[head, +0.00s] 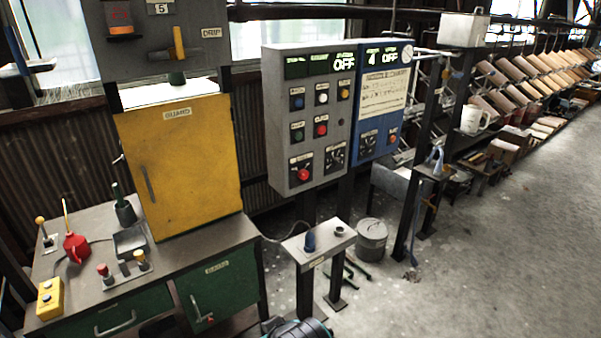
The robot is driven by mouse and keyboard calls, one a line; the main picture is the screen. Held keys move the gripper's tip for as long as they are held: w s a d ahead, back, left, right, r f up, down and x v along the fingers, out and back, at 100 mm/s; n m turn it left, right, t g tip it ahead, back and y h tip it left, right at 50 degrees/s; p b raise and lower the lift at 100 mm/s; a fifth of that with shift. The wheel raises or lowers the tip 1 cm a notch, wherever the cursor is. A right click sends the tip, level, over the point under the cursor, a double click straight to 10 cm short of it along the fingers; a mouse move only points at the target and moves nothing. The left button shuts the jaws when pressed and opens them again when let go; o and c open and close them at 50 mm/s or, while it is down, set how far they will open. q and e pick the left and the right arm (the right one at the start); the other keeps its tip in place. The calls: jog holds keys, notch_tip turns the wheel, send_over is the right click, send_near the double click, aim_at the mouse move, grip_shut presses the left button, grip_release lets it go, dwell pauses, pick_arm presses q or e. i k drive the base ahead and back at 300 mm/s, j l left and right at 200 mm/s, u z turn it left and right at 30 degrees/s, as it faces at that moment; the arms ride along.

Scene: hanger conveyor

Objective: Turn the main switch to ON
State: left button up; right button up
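A grey control cabinet (275,108) stands on posts in the middle of the head view, with a blue panel (377,142) joined to its right. Displays at the top of the grey cabinet (344,61) and the blue panel (389,58) read OFF. The grey face has several coloured buttons, a larger red knob (303,175) at lower left and a dark dial (336,153) beside it. The blue panel has another dark dial (367,146). The labels are too small to show which is the main switch. Neither gripper is recognisable in view.
A yellow cabinet (185,160) stands on the workbench (190,258) at left. Open floor (500,260) lies at right.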

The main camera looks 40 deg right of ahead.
aim_at(303, 174)
jog(key=z, duration=1.25)
